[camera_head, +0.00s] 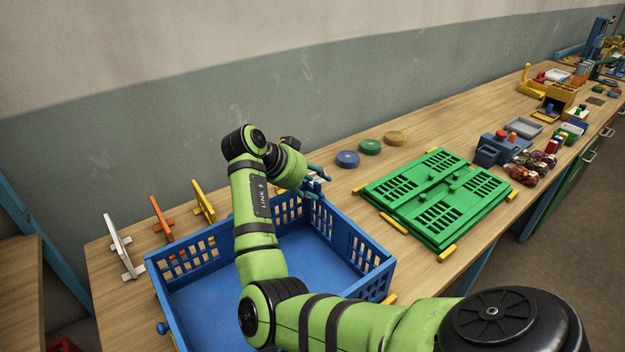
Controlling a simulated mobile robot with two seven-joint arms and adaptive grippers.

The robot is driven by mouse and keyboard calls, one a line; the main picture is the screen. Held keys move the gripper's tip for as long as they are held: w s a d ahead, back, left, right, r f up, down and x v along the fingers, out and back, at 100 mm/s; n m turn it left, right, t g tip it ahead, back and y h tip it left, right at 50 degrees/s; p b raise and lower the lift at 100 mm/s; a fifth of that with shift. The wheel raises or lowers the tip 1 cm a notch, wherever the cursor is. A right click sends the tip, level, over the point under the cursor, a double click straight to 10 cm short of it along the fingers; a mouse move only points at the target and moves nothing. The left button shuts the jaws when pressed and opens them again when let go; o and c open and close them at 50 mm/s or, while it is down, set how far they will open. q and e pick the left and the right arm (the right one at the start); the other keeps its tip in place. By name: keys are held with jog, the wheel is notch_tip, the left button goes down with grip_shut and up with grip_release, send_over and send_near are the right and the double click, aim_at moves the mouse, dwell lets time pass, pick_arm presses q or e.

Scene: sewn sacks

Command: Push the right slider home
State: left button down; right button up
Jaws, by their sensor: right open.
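A blue crate (210,243) with slotted walls stands open on the table. A small blue knob (162,328) sticks out of its left side; it looks like one slider. My right gripper (318,184) is at the crate's far wall, near its far right corner, with its teal fingers apart. A small blue part (312,186) shows by the fingers at the wall top. It may be the right slider, but the gripper partly hides it, and I cannot tell how far in it sits or whether they touch. My left gripper is out of view.
A green folded crate (440,195) lies right of the blue one, between yellow blocks. Three round discs (370,147) lie behind. White, orange and yellow stands (162,220) are at the left. Bins and netted sacks (530,168) fill the right. Bare table lies around the discs.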

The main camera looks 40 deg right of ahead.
grip_shut()
jog(key=shift+r, duration=0.1)
jog(key=shift+w+d+r+b, duration=0.15)
jog(key=shift+w+b, duration=0.25)
jog(key=shift+w, duration=0.55)
grip_release()
